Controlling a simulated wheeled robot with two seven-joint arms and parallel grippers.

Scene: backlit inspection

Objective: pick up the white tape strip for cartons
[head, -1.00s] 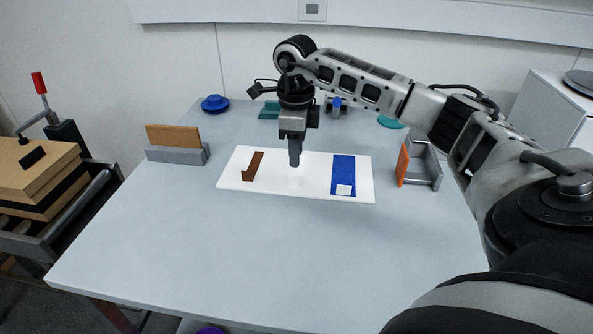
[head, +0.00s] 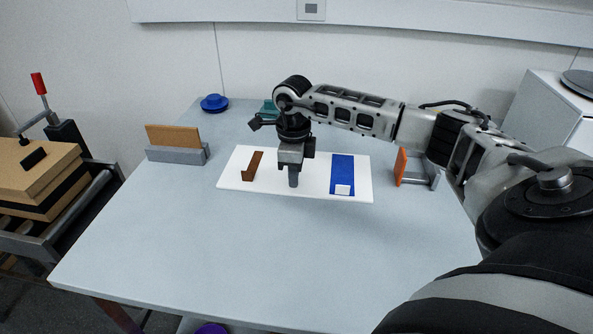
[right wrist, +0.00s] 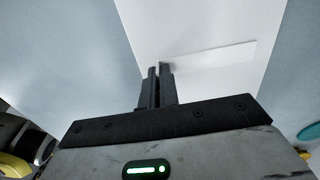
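The white tape strip (right wrist: 222,57) lies on the white panel (right wrist: 185,20) in the right wrist view, pale on pale, with its near end at my fingertips. In the head view it is mostly hidden by my right gripper and barely stands out from the white panel (head: 314,190). My right gripper (head: 294,186) points down at the middle of the panel. In the right wrist view its two dark fingers (right wrist: 159,68) are close together with a thin gap. I cannot tell whether they grip the strip's end. My left gripper is out of view.
A brown strip (head: 252,167) lies left on the panel, and a blue strip (head: 343,170) with a white patch lies right. A grey holder with an orange-brown plate (head: 172,136) stands left, an orange plate (head: 401,166) right. The front of the table (head: 240,260) is clear.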

